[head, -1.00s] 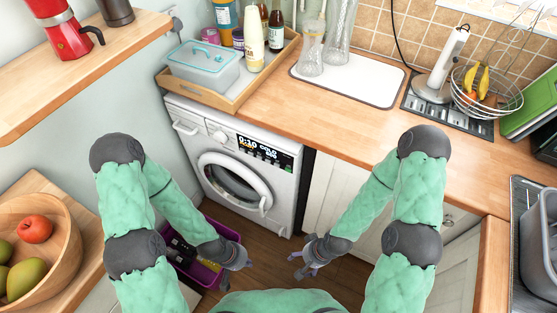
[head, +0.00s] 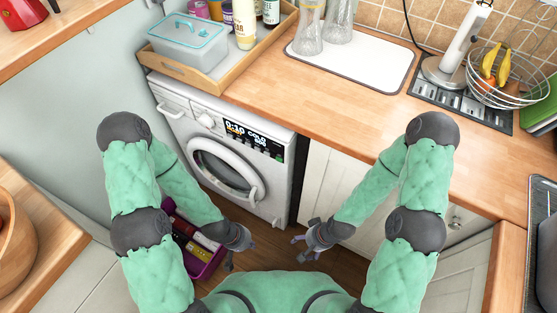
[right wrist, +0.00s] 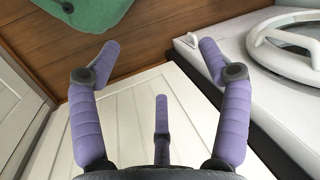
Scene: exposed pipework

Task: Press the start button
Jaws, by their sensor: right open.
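A white washing machine (head: 170,108) stands under the counter, left of centre in the head view. Its lit display panel (head: 253,139) shows text and a time, with a round knob (head: 206,121) to its left. I cannot make out which control is the start button. The round door (head: 226,169) looks closed; part of it also shows in the right wrist view (right wrist: 290,40). My right gripper (head: 303,247) is empty with its fingers spread, low in front of the cabinet; its fingers also show in the right wrist view (right wrist: 160,62). My left gripper (head: 241,255) hangs low before the machine, its jaws unclear.
A purple crate (head: 207,268) with items stands on the floor by my left forearm. A wooden tray (head: 222,82) with a lidded box (head: 188,42) sits above the machine. A white mat (head: 375,75) with glassware, a wire fruit basket (head: 505,95) and clear counter lie to the right.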

